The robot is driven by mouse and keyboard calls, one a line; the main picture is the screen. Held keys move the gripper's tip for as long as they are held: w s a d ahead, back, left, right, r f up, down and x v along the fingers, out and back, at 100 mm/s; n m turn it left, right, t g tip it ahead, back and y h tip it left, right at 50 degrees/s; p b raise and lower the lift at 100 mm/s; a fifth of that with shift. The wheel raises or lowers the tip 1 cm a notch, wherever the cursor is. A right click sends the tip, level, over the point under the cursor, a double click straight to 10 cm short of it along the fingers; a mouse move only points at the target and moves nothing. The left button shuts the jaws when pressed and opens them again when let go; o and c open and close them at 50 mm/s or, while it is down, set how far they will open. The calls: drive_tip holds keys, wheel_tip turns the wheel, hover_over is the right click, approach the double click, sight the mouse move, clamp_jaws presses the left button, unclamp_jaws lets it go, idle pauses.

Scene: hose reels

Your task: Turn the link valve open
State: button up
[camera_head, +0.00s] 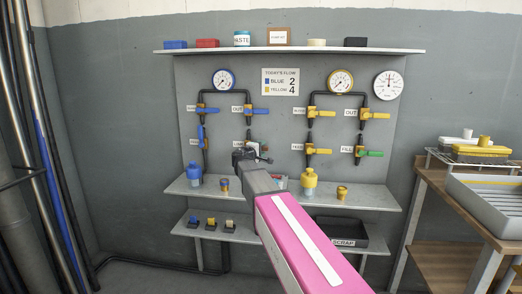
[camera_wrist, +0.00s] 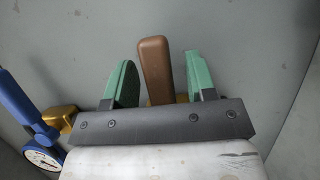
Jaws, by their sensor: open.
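A brown valve handle (camera_wrist: 154,68) stands between the two green fingers of my gripper (camera_wrist: 161,64) in the wrist view. The fingers are open, with a gap visible on each side of the handle. In the head view my gripper (camera_head: 250,154) is at the lower right of the left-hand pipe loop, in front of a small white label (camera_head: 249,142) that I cannot read. The valve there is mostly hidden by my gripper and arm, so I cannot confirm its name from the label.
A blue valve handle (camera_wrist: 20,108) and a gauge (camera_wrist: 42,159) are left of my gripper. Blue valves (camera_head: 258,111) and yellow valves (camera_head: 311,113) line the panel. A shelf below holds a blue bottle (camera_head: 194,176) and a yellow bottle (camera_head: 309,181). A workbench (camera_head: 430,183) stands right.

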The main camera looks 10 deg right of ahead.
clamp_jaws()
